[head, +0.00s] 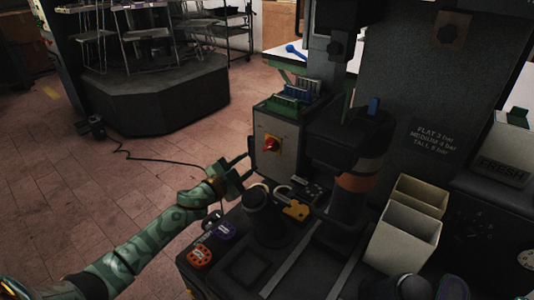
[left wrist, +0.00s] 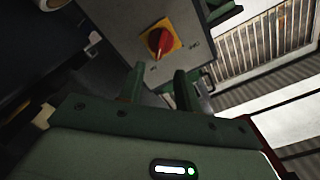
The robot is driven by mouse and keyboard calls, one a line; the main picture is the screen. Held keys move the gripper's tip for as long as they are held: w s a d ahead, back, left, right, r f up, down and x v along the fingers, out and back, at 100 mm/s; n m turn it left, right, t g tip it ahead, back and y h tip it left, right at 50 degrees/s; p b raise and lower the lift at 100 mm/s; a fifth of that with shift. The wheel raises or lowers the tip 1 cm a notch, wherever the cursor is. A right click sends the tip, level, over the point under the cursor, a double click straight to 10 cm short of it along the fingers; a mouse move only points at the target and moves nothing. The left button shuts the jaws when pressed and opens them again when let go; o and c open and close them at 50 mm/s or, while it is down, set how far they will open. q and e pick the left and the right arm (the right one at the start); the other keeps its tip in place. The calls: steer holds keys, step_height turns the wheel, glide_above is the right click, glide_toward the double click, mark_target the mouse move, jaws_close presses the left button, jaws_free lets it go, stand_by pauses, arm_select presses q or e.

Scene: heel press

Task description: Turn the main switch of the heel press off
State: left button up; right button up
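The main switch (head: 271,145) is a red rotary knob on a yellow plate. It sits on the front of a grey control box (head: 279,168) beside the press column. In the left wrist view the red knob (left wrist: 158,42) shows beyond the fingertips, its handle slightly tilted. My left gripper (head: 241,173) is just left of and below the switch in the head view, apart from it. In the left wrist view its two fingers (left wrist: 160,85) are spread with nothing between them. My right gripper is not seen.
Two cream bins (head: 405,235) stand to the right. A black cable (head: 150,157) runs over the tiled floor. The floor left of the box is open.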

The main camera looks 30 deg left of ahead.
mark_target(268, 148)
arm_select(q)
steer(key=w+b, duration=0.1)
steer(key=w, duration=0.1)
steer(key=w+b, duration=0.1)
steer(key=w, duration=0.2)
steer(key=w+d, duration=0.1)
steer(key=w, duration=0.2)
steer(key=shift+w+f+b, duration=0.15)
steer(key=shift+f+b, duration=0.05)
steer(key=shift+b, duration=0.2)
steer(key=shift+w+d+r, duration=0.1)
steer(key=shift+w+r, duration=0.05)
steer(key=shift+w, duration=0.2)
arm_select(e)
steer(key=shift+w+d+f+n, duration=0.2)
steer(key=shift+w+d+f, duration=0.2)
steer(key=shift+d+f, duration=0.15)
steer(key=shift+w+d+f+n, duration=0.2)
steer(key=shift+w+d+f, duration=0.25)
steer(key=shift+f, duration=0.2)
arm_select(q)
jaws_close()
